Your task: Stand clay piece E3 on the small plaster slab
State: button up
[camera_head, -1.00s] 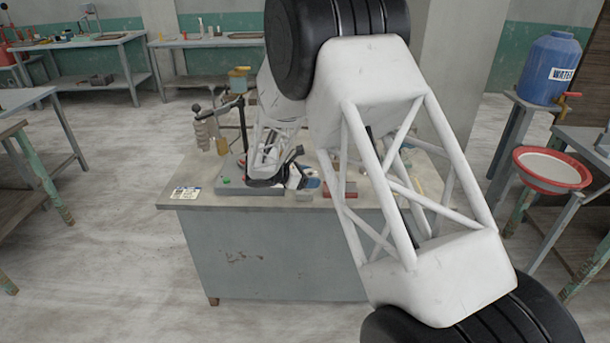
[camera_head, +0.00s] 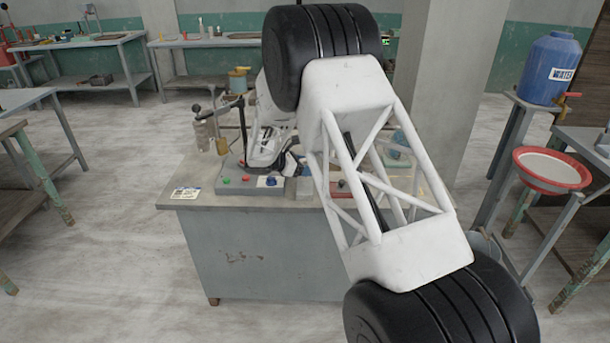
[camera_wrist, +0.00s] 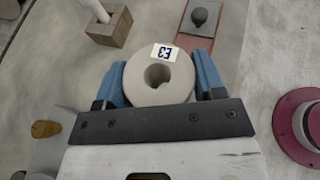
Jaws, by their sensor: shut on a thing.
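Clay piece E3 (camera_wrist: 150,90) is a grey-white ring with a round hole and an "E3" label on its upper side in the wrist view. My gripper (camera_wrist: 162,76) is shut on it, with one blue finger pad against each side. In the head view my own arm covers much of the bench, and I cannot make out the held piece there. I cannot identify the small plaster slab with certainty in either view.
The bench (camera_head: 185,204) has a grey base with coloured buttons (camera_head: 245,187). The wrist view shows a wooden block with a white peg (camera_wrist: 108,30), a grey knob on a red strip (camera_wrist: 199,17) and a dark pink round object (camera_wrist: 297,122) at right.

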jog(key=shift+f, duration=0.15)
jog(key=shift+f, duration=1.6)
jog(key=shift+f, duration=0.15)
jog(key=o, duration=1.2)
jog(key=v, duration=1.2)
jog(key=shift+s, duration=0.1)
